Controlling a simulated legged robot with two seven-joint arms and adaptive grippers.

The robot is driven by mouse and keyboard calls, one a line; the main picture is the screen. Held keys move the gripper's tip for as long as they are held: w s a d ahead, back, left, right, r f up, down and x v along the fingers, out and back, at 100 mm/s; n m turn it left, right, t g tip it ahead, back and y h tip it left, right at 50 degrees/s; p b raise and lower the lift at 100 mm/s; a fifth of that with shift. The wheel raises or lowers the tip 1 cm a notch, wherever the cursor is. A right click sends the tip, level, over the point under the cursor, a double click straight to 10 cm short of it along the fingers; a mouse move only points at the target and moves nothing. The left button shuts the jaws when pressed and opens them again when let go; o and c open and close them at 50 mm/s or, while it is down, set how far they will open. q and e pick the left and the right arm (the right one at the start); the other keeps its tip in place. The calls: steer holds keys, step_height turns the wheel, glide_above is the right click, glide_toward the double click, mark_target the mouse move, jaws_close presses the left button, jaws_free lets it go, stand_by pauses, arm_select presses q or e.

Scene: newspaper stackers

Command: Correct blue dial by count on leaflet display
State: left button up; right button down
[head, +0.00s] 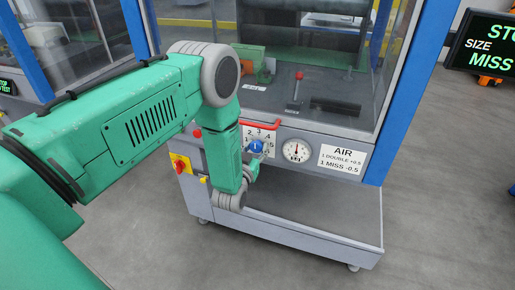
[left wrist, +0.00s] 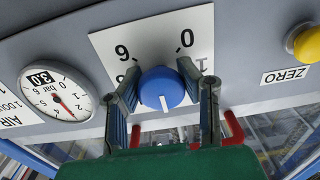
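The blue dial (head: 256,147) is on the grey machine's front panel, on a white numbered scale plate (head: 261,130). In the left wrist view the blue dial (left wrist: 162,89) has a white pointer line toward the picture's bottom, and 6 and 0 show on the plate. My left gripper (left wrist: 160,78) has its fingers on both sides of the dial, apparently touching it. In the head view my left gripper (head: 252,163) partly hides the scale. The display (head: 488,45) at the upper right shows green MISS, cut off by the edge. My right gripper is out of view.
A pressure gauge (head: 296,150), labelled 3.0 in the wrist view, and an AIR sign (head: 342,159) reading 1 DOUBLE +0.5, 1 MISS -0.5 are right of the dial. A red bar (head: 262,124), yellow-backed red switch (head: 180,165) and yellow ZERO button (left wrist: 306,44) are nearby.

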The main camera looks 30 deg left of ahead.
arm_select(q)
steer(key=n, duration=0.2)
steer(key=shift+n, duration=0.3)
steer(key=shift+d+n, duration=0.1)
steer(key=shift+n, duration=0.8)
steer(key=o, duration=1.3)
steer(key=shift+s, duration=0.1)
steer(key=shift+c, duration=0.2)
steer(key=v, duration=1.2)
steer(key=shift+f, duration=0.1)
